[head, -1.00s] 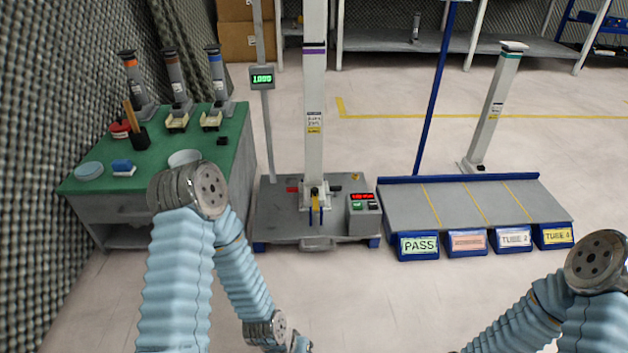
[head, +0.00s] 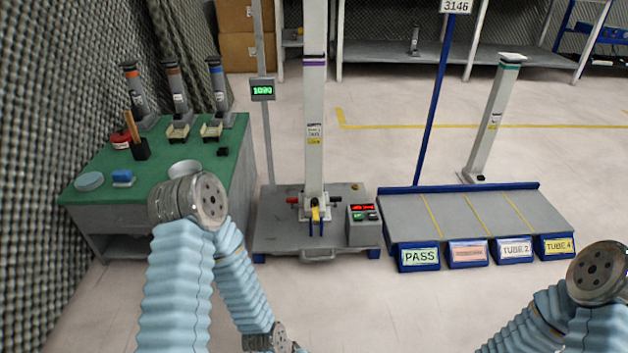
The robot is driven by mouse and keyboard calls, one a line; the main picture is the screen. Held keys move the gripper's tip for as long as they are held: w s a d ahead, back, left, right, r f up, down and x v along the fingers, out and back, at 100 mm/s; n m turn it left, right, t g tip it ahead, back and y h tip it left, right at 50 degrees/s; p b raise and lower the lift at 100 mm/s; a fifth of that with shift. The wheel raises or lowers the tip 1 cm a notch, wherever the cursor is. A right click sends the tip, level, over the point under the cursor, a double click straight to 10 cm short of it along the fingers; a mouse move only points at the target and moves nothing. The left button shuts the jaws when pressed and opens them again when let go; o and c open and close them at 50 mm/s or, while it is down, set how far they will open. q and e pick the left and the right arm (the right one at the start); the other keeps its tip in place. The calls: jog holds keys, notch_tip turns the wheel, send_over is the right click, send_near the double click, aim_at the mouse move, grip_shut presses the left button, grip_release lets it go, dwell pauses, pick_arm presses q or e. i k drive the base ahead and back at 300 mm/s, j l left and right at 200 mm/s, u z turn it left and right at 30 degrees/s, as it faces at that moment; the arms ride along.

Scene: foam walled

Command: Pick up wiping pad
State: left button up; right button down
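A small blue block with a white underside (head: 122,177) lies on the green-topped bench (head: 185,150) at the left. A flat, round, pale blue disc (head: 89,181) lies just left of it, near the bench's front left corner. I cannot tell for certain which of these is the wiping pad; both lie free on the bench. My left arm hangs in front of the bench and runs down to the bottom edge, its gripper out of view. My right arm is at the bottom right, its gripper also out of view.
A white bowl (head: 185,168), a dark holder (head: 140,149) and several upright tubes stand on the bench. A grey platform with a tall white column (head: 315,130) is right of the bench. A low sloped rack (head: 470,215) with labelled bins stands further right. The floor in front is clear.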

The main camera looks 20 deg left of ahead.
aim_at(124, 178)
jog(key=u, duration=1.75)
